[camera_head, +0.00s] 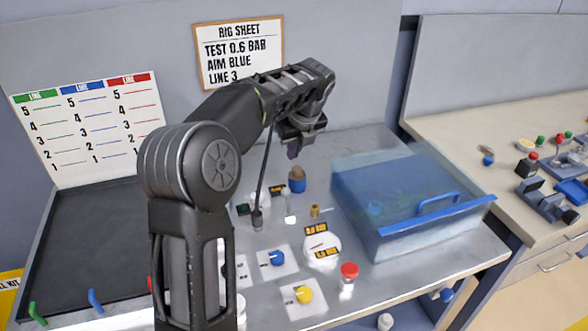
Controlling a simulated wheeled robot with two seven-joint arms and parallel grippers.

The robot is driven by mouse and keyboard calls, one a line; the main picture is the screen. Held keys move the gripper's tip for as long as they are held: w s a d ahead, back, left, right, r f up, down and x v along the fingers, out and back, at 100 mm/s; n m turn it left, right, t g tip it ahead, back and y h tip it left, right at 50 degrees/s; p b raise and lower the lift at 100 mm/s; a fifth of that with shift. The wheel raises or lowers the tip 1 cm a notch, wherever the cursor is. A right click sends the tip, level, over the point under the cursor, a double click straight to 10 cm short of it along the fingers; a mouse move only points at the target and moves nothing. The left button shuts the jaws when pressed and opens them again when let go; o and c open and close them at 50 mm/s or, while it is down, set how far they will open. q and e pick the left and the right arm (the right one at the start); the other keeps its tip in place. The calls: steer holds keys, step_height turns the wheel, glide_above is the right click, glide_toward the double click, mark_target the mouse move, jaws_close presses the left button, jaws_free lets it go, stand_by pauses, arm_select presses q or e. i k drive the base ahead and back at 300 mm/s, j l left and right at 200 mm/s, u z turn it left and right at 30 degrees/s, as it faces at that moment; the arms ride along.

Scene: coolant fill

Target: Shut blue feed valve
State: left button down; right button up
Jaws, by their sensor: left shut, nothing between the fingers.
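A blue lever (95,299) stands at the lower left, at the front edge of the dark tray, between a green lever (38,313) and a small red part half hidden by my arm. A blue knob (277,258) sits on a white plate near the middle of the bench; I cannot tell from the view which blue part is the feed valve. My left gripper (294,151) is shut and empty, pointing down above the back of the bench, above a blue and brown knob (297,180) and well away from the blue lever. My right gripper is not in view.
My left arm covers the left-middle of the bench. A yellow knob (304,294), a round gauge (321,248) and a red-capped post (348,275) stand nearby. A clear blue box (400,205) with a handle fills the right. The rig sheet (238,53) reads "AIM BLUE LINE 3".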

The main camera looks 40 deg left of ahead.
mark_target(277, 258)
steer(key=k+l, duration=0.8)
steer(key=l, duration=0.15)
